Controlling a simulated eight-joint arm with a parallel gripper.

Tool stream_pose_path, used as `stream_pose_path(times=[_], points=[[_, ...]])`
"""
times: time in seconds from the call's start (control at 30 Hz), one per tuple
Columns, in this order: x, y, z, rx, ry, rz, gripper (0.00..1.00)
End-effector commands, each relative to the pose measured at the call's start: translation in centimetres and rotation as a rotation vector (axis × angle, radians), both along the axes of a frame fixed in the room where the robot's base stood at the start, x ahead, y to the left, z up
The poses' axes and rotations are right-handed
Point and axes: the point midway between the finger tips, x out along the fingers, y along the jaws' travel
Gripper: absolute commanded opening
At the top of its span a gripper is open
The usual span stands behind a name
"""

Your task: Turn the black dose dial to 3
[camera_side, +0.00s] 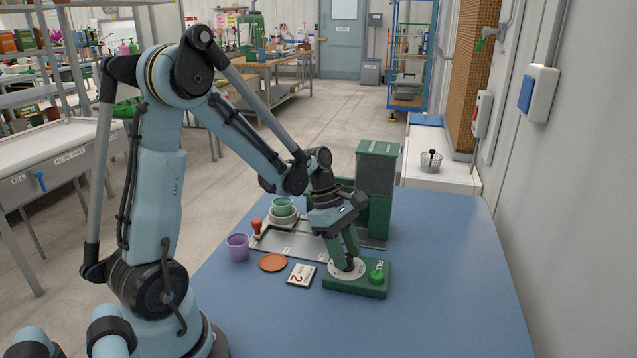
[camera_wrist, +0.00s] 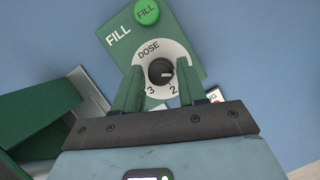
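The black dose dial (camera_wrist: 161,72) sits on a pale round plate marked DOSE (camera_wrist: 147,48) on the green fill box (camera_side: 357,287). In the wrist view, 3 and 2 show on the plate; other marks may be hidden behind the fingers. The dial's white pointer mark points right, towards the right finger, not at the 3. My gripper (camera_wrist: 158,75) is over the plate, its green fingers apart on either side of the dial, with narrow gaps visible. In the side view, my gripper (camera_side: 345,257) reaches down to the dial (camera_side: 351,266).
A green FILL button (camera_side: 376,276) is beside the dial. The blue table is clear at right.

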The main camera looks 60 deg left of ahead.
Motion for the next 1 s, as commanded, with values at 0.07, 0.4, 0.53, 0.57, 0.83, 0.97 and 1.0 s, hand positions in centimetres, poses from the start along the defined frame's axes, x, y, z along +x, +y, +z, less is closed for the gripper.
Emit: stream_pose_path(times=[0.07,0.4,0.53,0.57,0.83,0.97,1.0], points=[[0.00,0.00,0.01,0.000,0.000,0.000,0.28],[-0.01,0.01,0.03,0.000,0.000,-0.004,0.00],[0.01,0.02,0.03,0.000,0.001,-0.027,0.00],[0.02,0.02,0.03,0.000,0.000,-0.036,0.00],[0.15,0.06,0.04,-0.002,0.002,-0.194,0.00],[0.25,0.05,0.04,-0.002,0.001,-0.310,0.00],[0.27,0.04,0.05,-0.002,0.001,-0.348,0.00]])
